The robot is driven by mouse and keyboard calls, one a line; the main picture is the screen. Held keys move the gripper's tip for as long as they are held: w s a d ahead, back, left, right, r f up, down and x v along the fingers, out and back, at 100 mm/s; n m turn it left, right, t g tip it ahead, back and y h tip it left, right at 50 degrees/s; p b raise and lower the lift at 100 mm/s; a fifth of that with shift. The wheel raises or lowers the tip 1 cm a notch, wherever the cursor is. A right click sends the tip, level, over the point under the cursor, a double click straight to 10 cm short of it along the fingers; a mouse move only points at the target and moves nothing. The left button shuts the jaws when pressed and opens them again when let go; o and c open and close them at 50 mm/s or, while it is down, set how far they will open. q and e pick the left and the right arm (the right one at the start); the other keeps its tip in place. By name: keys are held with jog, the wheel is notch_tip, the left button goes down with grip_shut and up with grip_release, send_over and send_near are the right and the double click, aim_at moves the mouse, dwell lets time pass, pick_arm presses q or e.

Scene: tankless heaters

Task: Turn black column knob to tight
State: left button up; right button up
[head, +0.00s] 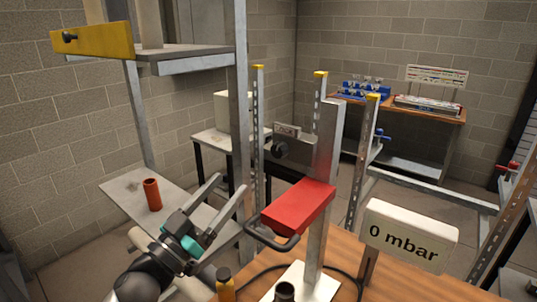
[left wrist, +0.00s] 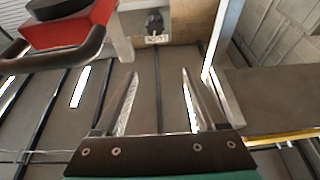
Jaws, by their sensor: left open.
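The black column knob (head: 280,148) sits on a dark arm fixed to the upright metal column (head: 327,140), beside a small label plate (head: 287,130). In the left wrist view a dark knob (left wrist: 154,22) shows at the top centre, beyond the fingertips, with a pale label (left wrist: 157,40) by it. My left gripper (head: 228,187) is open and empty, to the lower left of the knob and apart from it. Its two fingers (left wrist: 160,76) are spread in the left wrist view, with nothing between them. My right gripper is in neither view.
A red block (head: 298,205) with a dark handle (head: 272,235) juts from the column, right of my left gripper. A "0 mbar" sign (head: 408,235) stands on the wooden table (head: 400,282). A metal rack post (head: 238,90) rises behind the gripper. A red cylinder (head: 152,194) stands on a shelf at left.

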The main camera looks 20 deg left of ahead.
pick_arm(q)
send_near(276, 152)
jog(key=shift+h, duration=0.3)
jog(key=x, duration=0.7)
jog(key=shift+w+p, duration=0.25)
jog(key=shift+p, duration=0.05)
jog(key=shift+w+d+r, duration=0.2)
jog(key=shift+w+d, duration=0.05)
jog(key=shift+w, duration=0.3)
grip_shut()
